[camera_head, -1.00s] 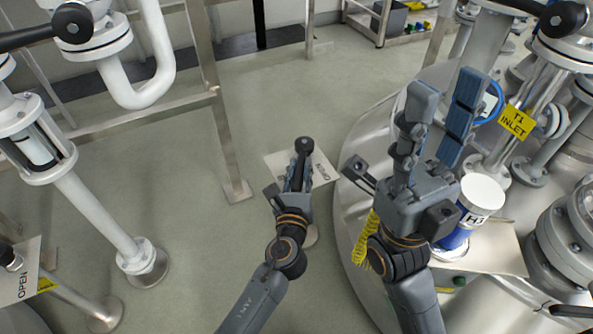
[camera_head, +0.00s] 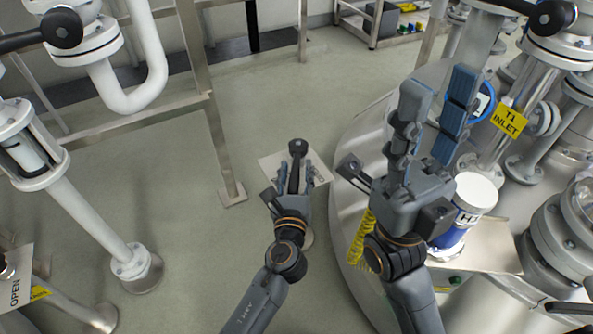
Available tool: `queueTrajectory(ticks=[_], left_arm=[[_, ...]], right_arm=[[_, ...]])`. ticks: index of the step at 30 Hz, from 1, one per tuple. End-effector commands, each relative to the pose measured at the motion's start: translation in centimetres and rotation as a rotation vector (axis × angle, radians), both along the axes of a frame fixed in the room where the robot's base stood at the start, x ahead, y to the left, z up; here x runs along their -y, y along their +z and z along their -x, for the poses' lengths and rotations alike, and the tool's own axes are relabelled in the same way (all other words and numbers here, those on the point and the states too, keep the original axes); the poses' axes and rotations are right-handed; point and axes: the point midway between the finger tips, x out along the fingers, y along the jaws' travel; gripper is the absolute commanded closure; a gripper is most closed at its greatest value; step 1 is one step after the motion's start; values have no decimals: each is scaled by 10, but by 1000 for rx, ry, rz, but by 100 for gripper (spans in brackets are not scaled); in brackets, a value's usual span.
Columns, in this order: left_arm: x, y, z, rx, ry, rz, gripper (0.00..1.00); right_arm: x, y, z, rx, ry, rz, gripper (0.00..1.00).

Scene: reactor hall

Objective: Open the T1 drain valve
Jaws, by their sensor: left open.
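A black lever handle with a ball knob (camera_head: 297,148) stands up in front of a light plate (camera_head: 268,163) low in the middle of the head view. The plate has dark lettering, partly hidden by the lever and gripper. My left gripper (camera_head: 293,178) is open at this lever, its fingers on either side of the bar below the knob. Whether a finger touches the bar cannot be told. The valve body below is hidden by my gripper and arm. My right gripper (camera_head: 434,115) is open and empty, fingers pointing up, in front of the steel tank.
The steel tank (camera_head: 345,218) fills the right side, with a yellow T1 INLET sign (camera_head: 510,117) and a blue-and-white container (camera_head: 468,210) beside my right gripper. A metal frame post (camera_head: 215,130) stands left of the lever. White pipes (camera_head: 92,212) stand further left. Floor between is clear.

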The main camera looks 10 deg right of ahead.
Motion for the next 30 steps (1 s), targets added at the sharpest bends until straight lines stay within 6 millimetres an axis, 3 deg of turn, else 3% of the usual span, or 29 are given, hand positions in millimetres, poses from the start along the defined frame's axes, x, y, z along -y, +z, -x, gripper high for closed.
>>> queueTrajectory(ticks=[5, 18, 24, 30], left_arm=[[-4, -2, 19, -3, -1, -1, 56], [-22, -2, 103, -2, -2, -2, 56], [-25, -1, 116, -1, -2, -1, 56], [-25, 0, 117, -1, -2, 0, 56]], right_arm=[[0, 0, 0, -2, 0, -2, 60], [0, 0, -1, -4, -1, -3, 60], [0, 0, -1, -4, -1, -3, 60], [0, 0, -1, -4, -1, -4, 60]])
